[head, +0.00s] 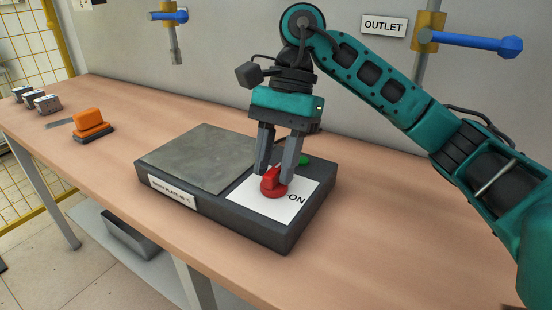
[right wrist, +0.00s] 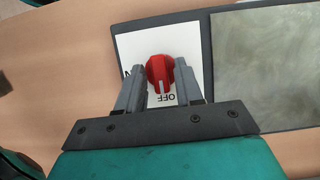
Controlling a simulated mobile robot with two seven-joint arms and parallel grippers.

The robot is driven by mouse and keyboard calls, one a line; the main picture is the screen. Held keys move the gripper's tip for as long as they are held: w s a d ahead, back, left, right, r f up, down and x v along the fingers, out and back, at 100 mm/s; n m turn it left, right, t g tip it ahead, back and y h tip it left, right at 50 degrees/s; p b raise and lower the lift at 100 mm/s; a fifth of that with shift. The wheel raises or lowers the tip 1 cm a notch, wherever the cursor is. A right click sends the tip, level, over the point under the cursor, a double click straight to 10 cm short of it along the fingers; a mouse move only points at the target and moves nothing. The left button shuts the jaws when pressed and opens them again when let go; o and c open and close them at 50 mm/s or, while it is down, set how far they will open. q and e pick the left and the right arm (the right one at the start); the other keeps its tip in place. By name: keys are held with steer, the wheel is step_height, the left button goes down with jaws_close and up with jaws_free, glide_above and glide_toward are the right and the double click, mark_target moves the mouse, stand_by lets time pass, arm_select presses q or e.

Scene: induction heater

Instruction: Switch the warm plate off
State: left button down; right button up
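The warm plate (head: 196,157) is a dark box with a grey heating surface and a white control panel (head: 248,202). On the panel sits a red knob (head: 273,184), also seen in the right wrist view (right wrist: 160,70). The knob's white mark points toward the "OFF" print (right wrist: 168,98); "ON" shows on the panel in the head view. A green lamp or button (head: 304,160) is behind the knob. My right gripper (head: 273,175) points down with its fingers apart, one on each side of the knob. Firm contact is not visible. My left gripper is out of view.
An orange-and-dark object (head: 91,124) and several small metal blocks (head: 42,102) lie on the left of the wooden table (head: 380,220). Pipes with blue valve handles (head: 470,42) and an "OUTLET" sign (head: 384,27) are at the back wall. The table right of the plate is clear.

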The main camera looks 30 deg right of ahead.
steer(key=shift+o, duration=0.6)
steer(key=shift+d+m, duration=0.1)
steer(key=shift+m, duration=0.2)
